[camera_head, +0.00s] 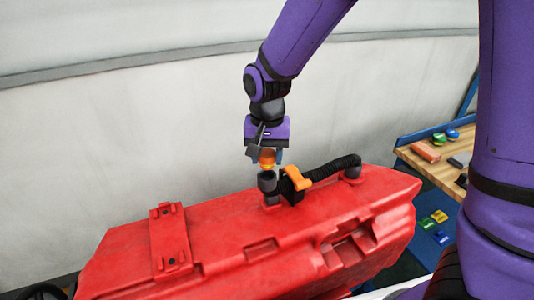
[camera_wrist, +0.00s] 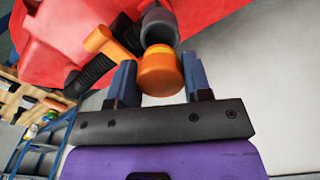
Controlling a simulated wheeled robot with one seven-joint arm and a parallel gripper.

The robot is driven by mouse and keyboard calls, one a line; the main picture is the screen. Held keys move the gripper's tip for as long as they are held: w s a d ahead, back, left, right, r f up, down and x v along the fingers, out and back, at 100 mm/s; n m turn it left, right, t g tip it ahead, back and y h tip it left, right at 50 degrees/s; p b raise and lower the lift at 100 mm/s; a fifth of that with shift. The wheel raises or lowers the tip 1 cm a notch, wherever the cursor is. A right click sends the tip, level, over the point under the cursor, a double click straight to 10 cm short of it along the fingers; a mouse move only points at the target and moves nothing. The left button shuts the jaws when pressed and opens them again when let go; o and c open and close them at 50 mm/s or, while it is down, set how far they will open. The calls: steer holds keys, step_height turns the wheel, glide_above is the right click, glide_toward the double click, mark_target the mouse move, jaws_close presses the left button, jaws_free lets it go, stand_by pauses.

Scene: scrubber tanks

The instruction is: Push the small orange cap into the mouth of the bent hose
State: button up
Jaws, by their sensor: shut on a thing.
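The small orange cap (camera_wrist: 160,72) is held between the two fingers of my gripper (camera_wrist: 158,82) in the wrist view. In the head view the cap (camera_head: 267,157) shows under my gripper (camera_head: 264,154), just above the upright mouth of the bent hose (camera_head: 267,181). In the wrist view the dark hose mouth (camera_wrist: 159,27) lies right beyond the cap. The cap's far end meets or slightly overlaps the mouth's edge in that view; I cannot tell whether they touch. The black corrugated hose (camera_head: 333,168) runs right along the tank.
The red tank (camera_head: 220,245) lies under the hose. An orange valve handle (camera_head: 297,180) stands close to the right of the mouth. A wooden bench (camera_head: 440,165) with small coloured items stands at the right. A pale wall (camera_head: 120,130) is behind.

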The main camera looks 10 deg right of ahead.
mark_target(267, 168)
steer(key=shift+f, duration=0.15)
steer(key=shift+f, duration=0.55)
steer(key=shift+f, duration=0.15)
steer(key=shift+f, duration=0.55)
steer(key=shift+f, duration=0.15)
stand_by(0.4)
steer(key=shift+f, duration=0.3)
steer(key=shift+f, duration=0.25)
stand_by(0.5)
